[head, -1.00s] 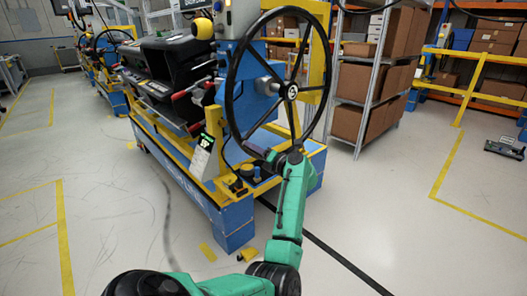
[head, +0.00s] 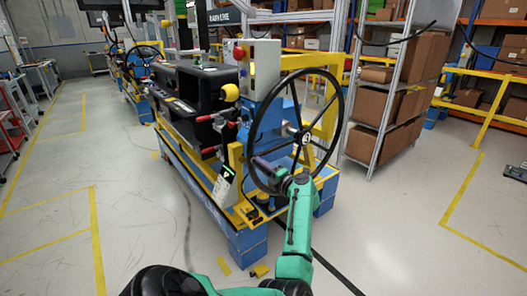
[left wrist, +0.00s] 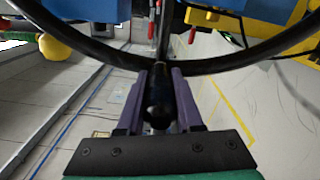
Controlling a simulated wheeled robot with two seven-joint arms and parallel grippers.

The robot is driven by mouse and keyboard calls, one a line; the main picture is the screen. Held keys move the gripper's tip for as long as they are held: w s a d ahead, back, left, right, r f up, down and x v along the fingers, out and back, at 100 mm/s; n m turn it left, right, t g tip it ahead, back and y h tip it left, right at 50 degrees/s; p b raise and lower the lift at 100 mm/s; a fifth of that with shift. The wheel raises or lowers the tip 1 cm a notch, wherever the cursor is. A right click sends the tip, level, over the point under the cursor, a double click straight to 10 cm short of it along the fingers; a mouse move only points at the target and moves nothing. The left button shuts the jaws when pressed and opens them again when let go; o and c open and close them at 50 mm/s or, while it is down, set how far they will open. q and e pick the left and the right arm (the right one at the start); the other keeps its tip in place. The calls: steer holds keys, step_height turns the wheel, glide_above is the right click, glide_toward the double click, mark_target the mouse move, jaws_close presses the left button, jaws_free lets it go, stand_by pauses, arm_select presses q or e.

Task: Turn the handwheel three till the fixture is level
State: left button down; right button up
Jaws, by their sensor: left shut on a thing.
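The handwheel (head: 342,106) is a large black ring with spokes and a pale mark on its hub, standing upright at the near end of the fixture. My left gripper (head: 264,165) is at the wheel's lower left rim. In the left wrist view its purple fingers (left wrist: 159,95) are shut on a dark handle (left wrist: 158,112) by the black rim (left wrist: 100,52). The fixture (head: 190,150) is a blue and yellow frame bearing a black dashboard module (head: 190,88). A small lit display (head: 224,182) stands on its near side, too small to read. My right gripper is out of view.
A control box (head: 262,65) with a red button stands behind the wheel. A shelf of cardboard boxes (head: 385,105) is at the right.

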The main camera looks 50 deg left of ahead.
arm_select(q)
steer(key=shift+r+m, duration=0.3)
steer(key=shift+r, duration=0.2)
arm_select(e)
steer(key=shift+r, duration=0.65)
arm_select(q)
steer(key=c, duration=0.6)
jaws_free()
steer(key=shift+f, duration=0.15)
